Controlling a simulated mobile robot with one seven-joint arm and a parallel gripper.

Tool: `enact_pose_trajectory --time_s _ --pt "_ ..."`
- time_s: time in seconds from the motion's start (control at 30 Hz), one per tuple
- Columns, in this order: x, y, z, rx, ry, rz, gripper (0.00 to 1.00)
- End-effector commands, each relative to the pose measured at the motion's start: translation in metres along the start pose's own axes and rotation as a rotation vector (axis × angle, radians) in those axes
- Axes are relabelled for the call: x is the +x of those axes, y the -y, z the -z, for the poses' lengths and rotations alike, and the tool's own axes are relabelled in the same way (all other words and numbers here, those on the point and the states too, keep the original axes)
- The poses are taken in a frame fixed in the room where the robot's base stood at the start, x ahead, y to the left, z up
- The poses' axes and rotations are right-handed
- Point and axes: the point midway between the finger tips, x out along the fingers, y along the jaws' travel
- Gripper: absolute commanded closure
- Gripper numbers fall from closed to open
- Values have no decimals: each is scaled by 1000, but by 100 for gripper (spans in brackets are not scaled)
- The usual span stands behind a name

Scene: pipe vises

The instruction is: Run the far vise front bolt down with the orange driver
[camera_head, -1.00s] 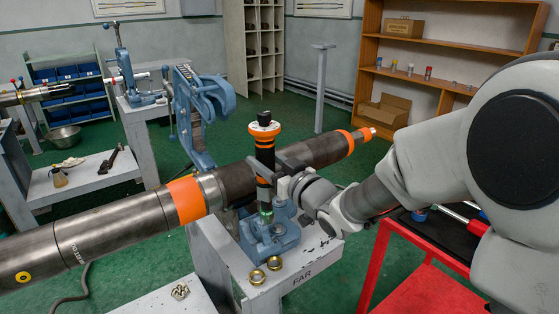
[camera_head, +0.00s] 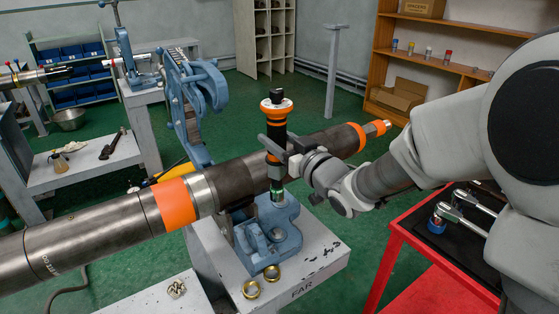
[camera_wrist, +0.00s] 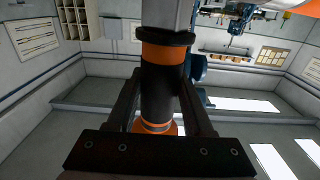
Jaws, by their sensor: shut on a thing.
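The orange driver (camera_head: 276,119), black with orange bands and a white-and-black top, stands upright in my gripper (camera_head: 276,150). In the wrist view my gripper's fingers (camera_wrist: 160,95) close on both sides of the driver's black body (camera_wrist: 162,80). The driver's lower end (camera_head: 277,187) shows a green glow, over the back part of the blue far vise (camera_head: 281,237). Whether it touches the bolt cannot be told; the bolt head is hidden. The vise sits on a pale bench marked FAR (camera_head: 322,277).
A long dark pipe (camera_head: 110,238) with orange bands runs through the vise, just behind the driver. A red cart (camera_head: 400,235) with tools stands at right. Another blue vise (camera_head: 187,105) stands behind left.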

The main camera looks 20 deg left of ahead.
Motion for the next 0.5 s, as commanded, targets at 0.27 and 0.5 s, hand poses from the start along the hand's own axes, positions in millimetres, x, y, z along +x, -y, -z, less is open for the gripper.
enact_pose_trajectory --time_s 0.27,0.5 --pt "0 0 -49 1 -1 1 100" --pt "0 0 -67 1 -3 0 100"
